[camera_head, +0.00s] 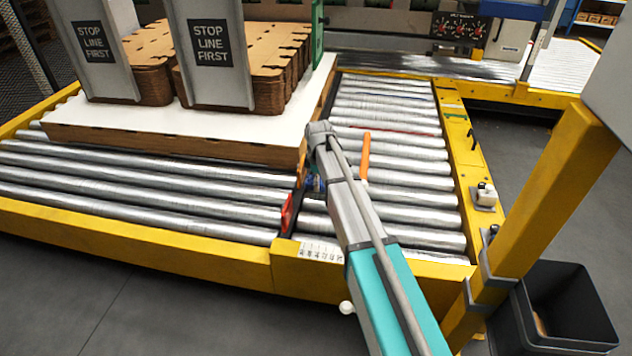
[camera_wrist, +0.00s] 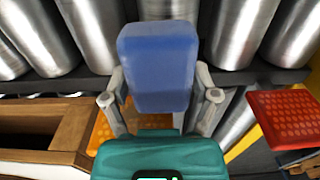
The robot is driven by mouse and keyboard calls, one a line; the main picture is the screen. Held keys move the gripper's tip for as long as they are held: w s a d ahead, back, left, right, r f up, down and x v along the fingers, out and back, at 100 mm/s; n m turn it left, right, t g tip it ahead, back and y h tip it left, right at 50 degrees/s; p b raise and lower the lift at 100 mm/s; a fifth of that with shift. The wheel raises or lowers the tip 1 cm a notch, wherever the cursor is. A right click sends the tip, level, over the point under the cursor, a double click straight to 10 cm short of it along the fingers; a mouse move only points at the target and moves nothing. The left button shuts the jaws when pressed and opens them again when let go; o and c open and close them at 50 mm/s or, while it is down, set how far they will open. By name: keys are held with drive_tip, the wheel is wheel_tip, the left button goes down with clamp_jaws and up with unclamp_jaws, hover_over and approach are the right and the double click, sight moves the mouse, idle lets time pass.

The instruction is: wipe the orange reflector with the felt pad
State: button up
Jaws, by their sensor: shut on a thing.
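The felt pad is a blue block (camera_wrist: 158,70) between my gripper's fingers (camera_wrist: 160,98) in the wrist view. My gripper is shut on it. The orange reflector (camera_wrist: 104,132) shows in the wrist view as a textured orange patch, left of my gripper and beside a wooden edge. My gripper partly hides it. I cannot tell whether the pad touches it.
A red reflector (camera_wrist: 285,118) is at the right in the wrist view and on the frame in the head view (camera_head: 287,212). An orange rod (camera_head: 366,156) lies on the rollers (camera_head: 400,165). The board stack (camera_head: 170,142) stands close behind my gripper. A black bin (camera_head: 518,312) is at right.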

drive_tip(key=shift+w+a, duration=0.15)
drive_tip(key=shift+a, duration=0.55)
drive_tip(key=shift+w, duration=0.1)
idle(0.4)
drive_tip(key=shift+w+d, duration=0.2)
drive_tip(key=shift+w, duration=0.65)
drive_tip(key=shift+w+d, duration=0.15)
drive_tip(key=shift+w, duration=0.65)
drive_tip(key=shift+w, duration=0.1)
drive_tip(key=shift+w+d, duration=0.2)
drive_tip(key=shift+w, duration=1.55)
drive_tip(key=shift+a, duration=0.1)
